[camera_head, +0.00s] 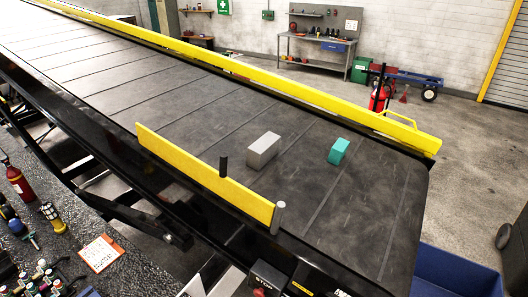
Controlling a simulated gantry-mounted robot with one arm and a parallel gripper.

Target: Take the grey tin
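A light grey, box-shaped block (263,151), which may be the grey tin, lies on the black belt (320,215), a little beyond the near yellow guard rail. A short grey cylinder (279,217) stands upright at the right end of that rail. I cannot tell whether it is a tin or a post of the rail. My gripper is not in view.
A teal box (339,151) lies on the belt right of the grey block, with a clear gap between. Yellow rails run along the far side (300,89) and part of the near side (200,172). A dark post (223,166) rises at the near rail. A blue bin (455,272) stands below the belt's end.

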